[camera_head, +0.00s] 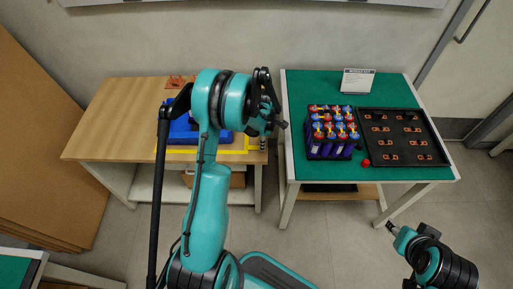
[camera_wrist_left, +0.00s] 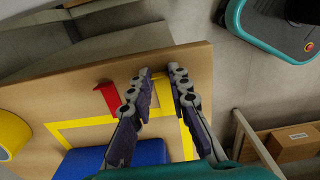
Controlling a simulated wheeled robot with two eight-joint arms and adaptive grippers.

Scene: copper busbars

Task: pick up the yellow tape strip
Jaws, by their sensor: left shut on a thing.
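In the left wrist view, a yellow piece (camera_wrist_left: 160,88), seemingly the tape strip, shows between the fingertips of my left gripper (camera_wrist_left: 160,80). The fingers are close together on it, over the wooden table near its edge. A yellow tape outline (camera_wrist_left: 82,122) lies on the table below, partly hidden by the fingers. In the head view my left gripper (camera_head: 263,142) is at the table's right end, and the strip cannot be made out there. My right gripper (camera_head: 390,226) is at the lower right, off the green table; its jaws are too small to judge.
A blue bin (camera_wrist_left: 82,163) stands inside the outline. A red piece (camera_wrist_left: 108,97) and a yellow roll (camera_wrist_left: 12,136) are also on the wooden table (camera_head: 105,135). The green table (camera_head: 300,90) holds a battery-like module (camera_head: 332,132) and a black tray (camera_head: 402,148).

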